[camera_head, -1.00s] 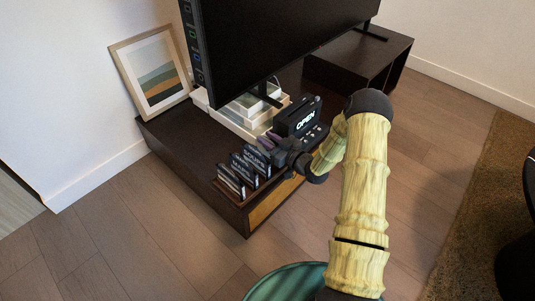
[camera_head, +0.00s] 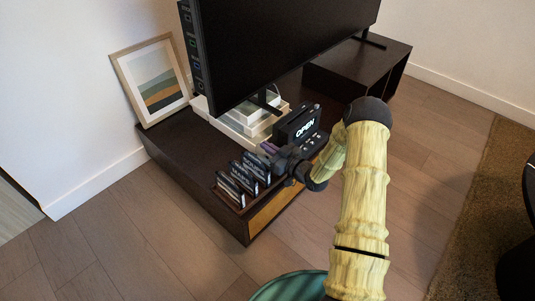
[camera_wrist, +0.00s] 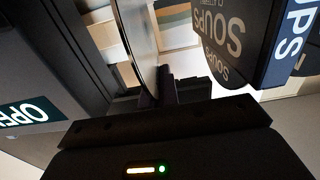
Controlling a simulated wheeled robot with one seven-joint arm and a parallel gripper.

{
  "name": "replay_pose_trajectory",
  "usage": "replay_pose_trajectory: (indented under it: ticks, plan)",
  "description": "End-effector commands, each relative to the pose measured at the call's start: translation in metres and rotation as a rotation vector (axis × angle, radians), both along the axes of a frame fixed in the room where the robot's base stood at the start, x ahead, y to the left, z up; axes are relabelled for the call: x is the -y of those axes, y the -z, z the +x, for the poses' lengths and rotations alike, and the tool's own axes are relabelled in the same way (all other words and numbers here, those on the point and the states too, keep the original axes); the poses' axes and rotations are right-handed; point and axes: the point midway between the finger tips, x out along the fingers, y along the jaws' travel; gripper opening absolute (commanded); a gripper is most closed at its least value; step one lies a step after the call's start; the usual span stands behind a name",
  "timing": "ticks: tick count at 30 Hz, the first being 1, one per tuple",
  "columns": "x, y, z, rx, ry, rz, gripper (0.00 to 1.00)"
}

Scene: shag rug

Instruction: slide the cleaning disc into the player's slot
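A thin shiny disc (camera_wrist: 138,40) stands nearly edge-on in the wrist view, its lower edge running down to my gripper's dark fingers (camera_wrist: 160,92). Whether the fingers press on it or only stand around it is not clear. The player (camera_head: 299,126) is a dark box with a lit "OPEN" panel; that panel also shows at the left of the wrist view (camera_wrist: 24,114). Its slot cannot be made out. In the head view my gripper (camera_head: 268,148), with purplish fingers, is low between the player and the rack of labelled sleeves (camera_head: 243,175). No disc can be made out there.
Labelled sleeves, one reading "SOUPS" (camera_wrist: 219,34), stand close on the right in the wrist view. The rack and player are on a dark low cabinet (camera_head: 180,145). A television (camera_head: 280,45) and stacked white books (camera_head: 228,122) are behind; a framed picture (camera_head: 152,80) leans left.

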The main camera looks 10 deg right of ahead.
Motion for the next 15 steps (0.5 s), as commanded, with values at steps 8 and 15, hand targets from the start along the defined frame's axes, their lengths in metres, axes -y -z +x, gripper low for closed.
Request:
replay_pose_trajectory:
  ticks: [8,15]
  plan:
    - [0.000,-0.031,0.000,0.002,0.000,-0.001,0.00]
    - [0.000,-0.078,0.000,0.002,0.000,-0.001,0.00]
